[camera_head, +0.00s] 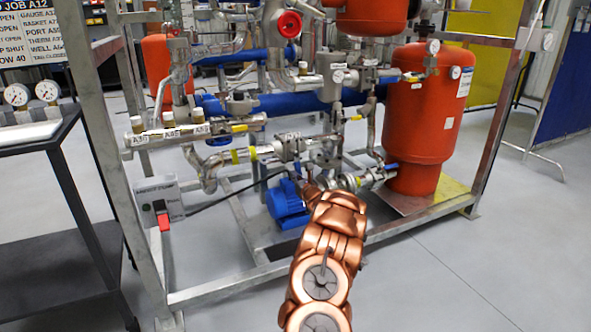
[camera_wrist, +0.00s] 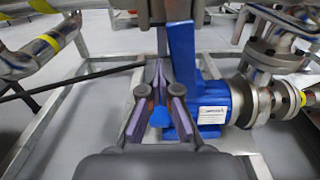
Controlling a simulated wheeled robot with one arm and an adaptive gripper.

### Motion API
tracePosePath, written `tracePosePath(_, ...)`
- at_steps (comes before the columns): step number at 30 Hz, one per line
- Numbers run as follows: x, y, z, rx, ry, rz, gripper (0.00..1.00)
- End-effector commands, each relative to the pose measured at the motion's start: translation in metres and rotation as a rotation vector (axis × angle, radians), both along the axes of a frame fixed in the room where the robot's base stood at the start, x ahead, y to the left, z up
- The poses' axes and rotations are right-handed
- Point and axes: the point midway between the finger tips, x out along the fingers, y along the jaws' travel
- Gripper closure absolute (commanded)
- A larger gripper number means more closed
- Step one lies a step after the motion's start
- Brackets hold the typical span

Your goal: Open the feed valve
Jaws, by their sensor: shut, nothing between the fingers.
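My gripper (camera_wrist: 160,68) is shut and empty in the wrist view, its two purple-padded fingers meeting at the tips. A flat upright blue lever (camera_wrist: 182,60) stands just right of the fingertips, close to the right finger; I cannot tell whether they touch. It looks like a valve handle, but I see no label naming it the feed valve. In the head view my copper-coloured arm reaches into the skid's lower piping and hides much of the gripper and the lever.
A blue motor (camera_head: 287,203) sits low on the skid behind the arm; it also shows in the wrist view (camera_wrist: 212,103). Steel pipes (camera_head: 285,148) and frame posts (camera_head: 112,150) crowd around. A red tank (camera_head: 420,115) stands right. The floor in front is clear.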

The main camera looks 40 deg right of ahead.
Motion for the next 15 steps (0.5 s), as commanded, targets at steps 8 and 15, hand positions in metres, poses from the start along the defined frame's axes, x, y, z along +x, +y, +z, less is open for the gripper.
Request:
tracePosePath(8,-0.007,-0.018,-0.002,0.0,0.003,-0.002,1.0)
tracePosePath(15,-0.007,-0.019,-0.002,0.001,0.002,0.0,1.0)
